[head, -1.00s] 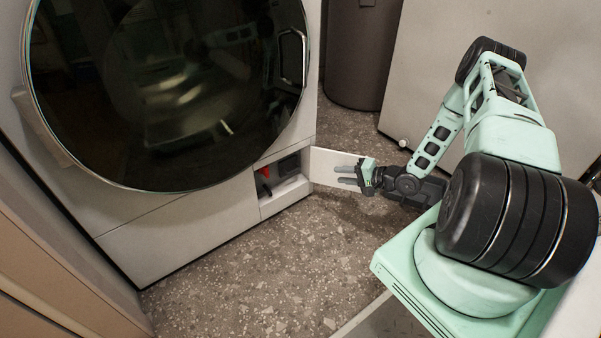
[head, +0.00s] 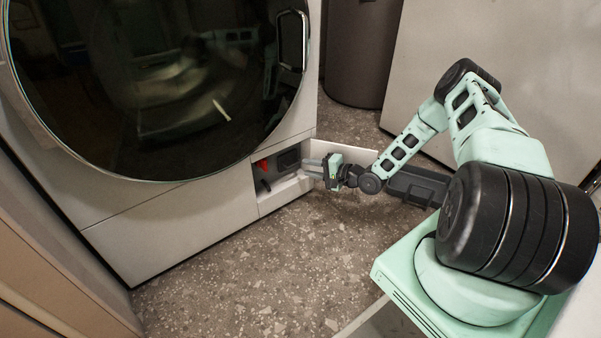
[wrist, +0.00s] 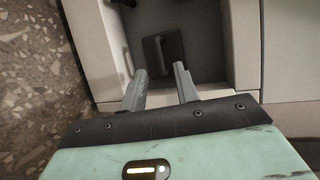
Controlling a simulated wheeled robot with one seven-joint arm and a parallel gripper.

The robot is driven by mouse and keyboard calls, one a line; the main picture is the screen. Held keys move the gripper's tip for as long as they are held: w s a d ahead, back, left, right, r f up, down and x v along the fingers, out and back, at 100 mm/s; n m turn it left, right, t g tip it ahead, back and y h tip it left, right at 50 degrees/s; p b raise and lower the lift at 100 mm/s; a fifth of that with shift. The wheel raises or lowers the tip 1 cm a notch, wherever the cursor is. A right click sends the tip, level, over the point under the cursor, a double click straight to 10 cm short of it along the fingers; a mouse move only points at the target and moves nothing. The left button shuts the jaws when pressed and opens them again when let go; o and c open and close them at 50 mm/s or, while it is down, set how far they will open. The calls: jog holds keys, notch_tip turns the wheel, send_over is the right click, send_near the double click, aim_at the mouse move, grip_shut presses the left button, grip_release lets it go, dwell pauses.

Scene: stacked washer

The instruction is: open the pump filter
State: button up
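The pump filter (head: 289,159) is a dark block with a raised grip, set in the open lower compartment (head: 284,190) of the washer. In the wrist view the filter (wrist: 162,50) lies just beyond the fingertips, roughly centred between them. My gripper (head: 307,168) is at the compartment's right side, its fingers pointing in. In the wrist view my gripper (wrist: 160,76) is open, with nothing between its fingers. The fingers appear apart from the filter.
The compartment's white flap door (head: 345,152) stands open behind my gripper. A red part (head: 262,164) sits left of the filter. The washer's large round dark door (head: 150,90) is above. Speckled floor (head: 260,270) in front is clear.

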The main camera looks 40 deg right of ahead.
jog(key=shift+b+x, duration=0.7)
jog(key=shift+x, duration=1.45)
jog(key=shift+c, duration=0.3)
grip_shut()
jog(key=s+p, duration=0.7)
jog(key=s, duration=1.3)
jog(key=shift+d, duration=0.4)
jog(key=shift+o, duration=0.3)
grip_release()
